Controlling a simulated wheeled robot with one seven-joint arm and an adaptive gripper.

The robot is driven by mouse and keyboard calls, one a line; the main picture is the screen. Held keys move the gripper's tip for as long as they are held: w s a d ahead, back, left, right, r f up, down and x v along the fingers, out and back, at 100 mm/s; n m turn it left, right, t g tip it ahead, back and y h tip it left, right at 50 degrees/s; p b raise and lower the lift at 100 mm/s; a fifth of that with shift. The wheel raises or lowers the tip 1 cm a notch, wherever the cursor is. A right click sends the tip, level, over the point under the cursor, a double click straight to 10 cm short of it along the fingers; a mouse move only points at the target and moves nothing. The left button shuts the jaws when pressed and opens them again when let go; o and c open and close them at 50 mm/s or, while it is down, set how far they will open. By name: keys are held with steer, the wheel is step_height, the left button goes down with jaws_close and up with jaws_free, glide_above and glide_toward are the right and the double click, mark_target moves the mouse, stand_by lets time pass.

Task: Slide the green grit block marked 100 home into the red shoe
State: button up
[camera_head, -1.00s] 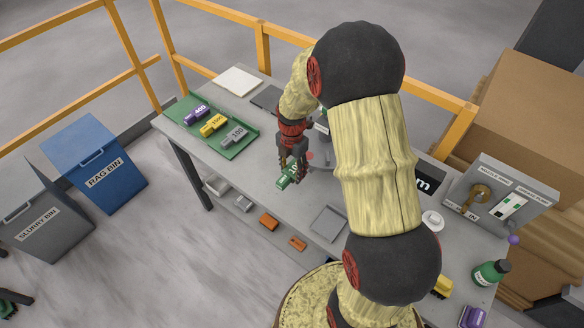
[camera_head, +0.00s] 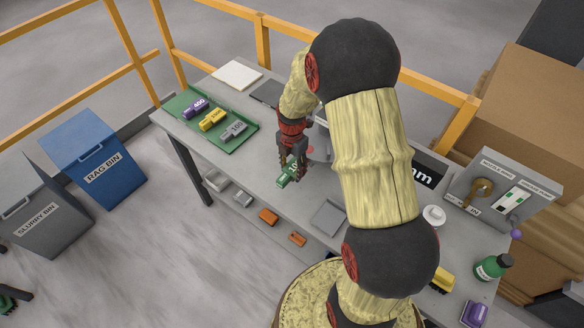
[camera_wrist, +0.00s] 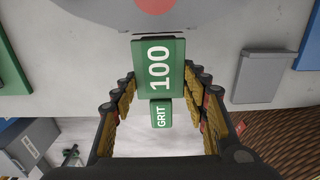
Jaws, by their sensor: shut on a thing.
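The narrower part lies between the fingers of my gripper (camera_wrist: 160,105), and the wide part sticks out ahead. A grey rounded plate (camera_wrist: 200,12) with a red round patch (camera_wrist: 157,4) lies just beyond the block, with a small gap. I cannot make out the red shoe for certain; my arm hides part of the bench.
A green tray (camera_head: 242,143) holds purple, yellow and grey blocks at the left of the bench (camera_head: 240,172). A grey tray (camera_head: 328,217) lies near the front edge. A control box (camera_head: 492,185), green bottle (camera_head: 491,268) and white cup-like thing (camera_head: 433,215) stand right.

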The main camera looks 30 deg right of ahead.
steer(key=shift+f, duration=0.3)
stand_by(0.5)
steer(key=shift+w+d, duration=0.25)
steer(key=shift+d, duration=0.4)
steer(key=shift+w+d, duration=0.25)
steer(key=shift+d, duration=0.4)
steer(key=shift+w+d, duration=0.25)
steer(key=shift+d, duration=0.4)
stand_by(1.6)
steer(key=shift+a+r, duration=0.1)
steer(key=shift+a, duration=0.1)
steer(key=shift+s+a+r+p, duration=0.1)
steer(key=shift+s+a, duration=0.15)
steer(key=shift+a, duration=0.3)
steer(key=shift+s+a+f+p, duration=0.1)
steer(key=shift+s+a, duration=0.1)
steer(key=shift+a, duration=0.3)
steer(key=shift+s+a+r+p, duration=0.1)
steer(key=shift+s+a, duration=0.15)
steer(key=shift+a, duration=0.3)
steer(key=shift+f, duration=0.2)
stand_by(0.5)
steer(key=shift+w+d, duration=0.15)
steer(key=shift+d, duration=0.25)
stand_by(0.8)
